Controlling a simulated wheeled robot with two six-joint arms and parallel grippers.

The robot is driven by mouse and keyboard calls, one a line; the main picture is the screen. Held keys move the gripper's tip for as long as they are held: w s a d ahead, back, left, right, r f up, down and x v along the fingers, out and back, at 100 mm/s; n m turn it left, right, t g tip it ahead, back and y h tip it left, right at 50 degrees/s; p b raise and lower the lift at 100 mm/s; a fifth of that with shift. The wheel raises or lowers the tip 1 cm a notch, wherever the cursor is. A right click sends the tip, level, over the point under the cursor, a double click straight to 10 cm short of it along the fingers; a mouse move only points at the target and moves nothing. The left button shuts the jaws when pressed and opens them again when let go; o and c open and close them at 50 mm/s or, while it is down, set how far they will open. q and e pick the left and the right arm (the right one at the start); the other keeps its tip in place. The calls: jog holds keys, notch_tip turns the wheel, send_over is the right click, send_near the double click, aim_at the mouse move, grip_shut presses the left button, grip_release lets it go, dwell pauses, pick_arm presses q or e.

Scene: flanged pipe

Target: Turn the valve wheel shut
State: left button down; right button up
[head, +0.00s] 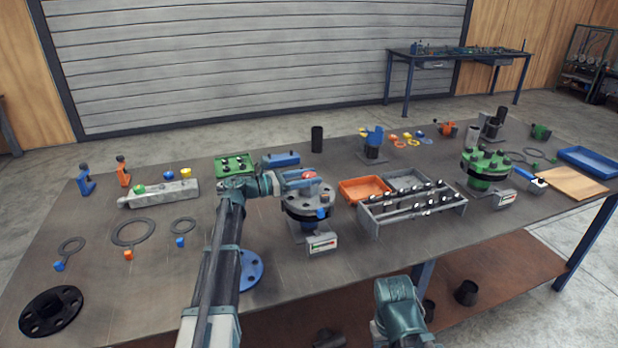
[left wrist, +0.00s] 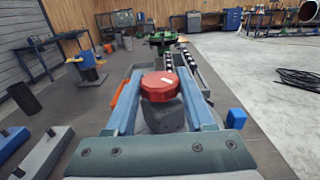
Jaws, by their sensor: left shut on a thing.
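The red valve wheel (head: 309,175) sits on top of the dark flanged pipe (head: 308,205) near the middle of the table. In the left wrist view the red wheel (left wrist: 160,86) lies between the two blue fingers, above a grey block. My left gripper (head: 300,180) reaches in from the left at the wheel's height and is shut on it; it also shows in the left wrist view (left wrist: 160,78). The fingers partly hide the wheel in the head view. My right arm shows at the bottom, but its fingers are not visible.
A gauge-like plate (head: 322,243) stands at the pipe's front. An orange tray (head: 364,189) and a grey bolt rack (head: 415,212) are close on the right. A green flanged pipe (head: 486,168) stands farther right. A blue flange (head: 250,270) lies beside my left forearm.

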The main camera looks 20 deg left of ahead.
pick_arm(q)
jog(key=m+g+h, duration=0.1)
jog(key=g, duration=0.1)
jog(key=m+g+h, duration=0.1)
jog(key=m+g, duration=0.2)
jog(key=g, duration=0.1)
jog(key=shift+w+h, duration=0.3)
jog(key=shift+h, duration=0.1)
jog(key=shift+s+m+g, duration=0.2)
jog(key=shift+m+g, duration=1.3)
jog(key=shift+g, duration=1)
jog(key=shift+c, duration=1.3)
grip_release()
jog(key=shift+d, duration=0.1)
